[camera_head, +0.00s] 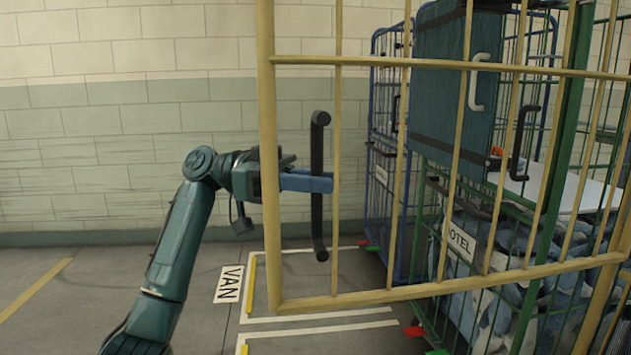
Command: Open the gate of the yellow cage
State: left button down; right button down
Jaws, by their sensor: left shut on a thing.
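The yellow gate (266,90) of barred metal fills the right half of the head view, close in front. Its free-looking left post stands upright, and its lower rail rises toward the right. A black vertical handle (317,225) is on the gate just right of that post. My left gripper (318,182) reaches in from the left past the post, and its blue fingers are shut on the handle at mid height. The rest of the yellow cage runs out of view at right. My right gripper is not in view.
A van sign (229,284) lies on the floor beside painted lines. The floor at left is clear up to the brick wall.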

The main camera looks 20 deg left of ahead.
pick_arm(q)
jog(key=c, duration=1.4)
grip_release()
jog(key=shift+c, duration=0.2)
jog(key=shift+a, duration=0.1)
jog(key=a, duration=1.3)
jog(key=shift+s, duration=0.3)
